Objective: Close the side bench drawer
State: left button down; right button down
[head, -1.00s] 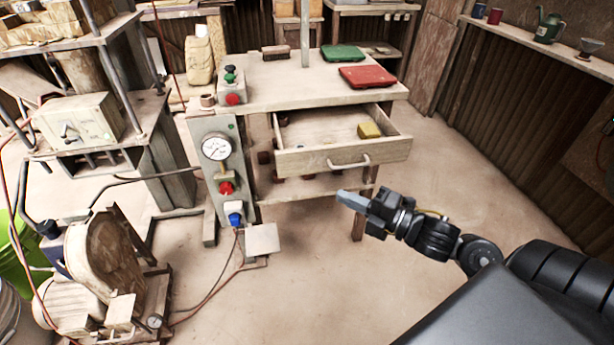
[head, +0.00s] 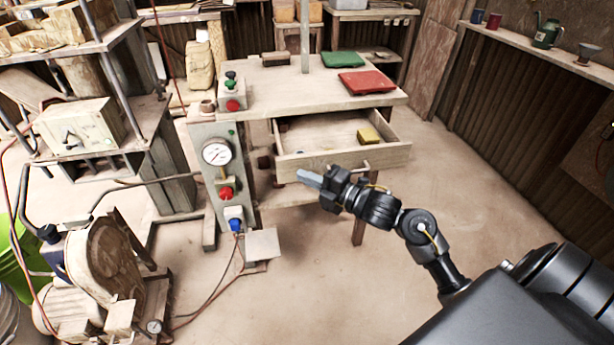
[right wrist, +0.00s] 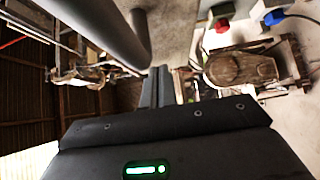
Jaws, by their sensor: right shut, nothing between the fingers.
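The side bench drawer (head: 345,157) stands pulled out below the bench top in the head view. Its front carries a light handle, partly hidden behind my right gripper. A yellow block (head: 369,135) lies inside the drawer at the right. My right gripper (head: 308,178) is shut and empty. It appears in front of the lower left of the drawer front, with its fingertips pointing left; I cannot tell whether it touches. In the right wrist view the shut fingers (right wrist: 158,88) point away from the camera with nothing between them. My left gripper is not in view.
The bench top (head: 290,85) holds a green tile case (head: 343,56), a red one (head: 367,80) and a button box (head: 232,93). A grey control post with a gauge (head: 217,152) stands left of the drawer. The floor at right is clear.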

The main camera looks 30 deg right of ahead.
jog(key=shift+w, duration=0.25)
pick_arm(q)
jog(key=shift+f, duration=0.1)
pick_arm(e)
jog(key=shift+d, duration=0.1)
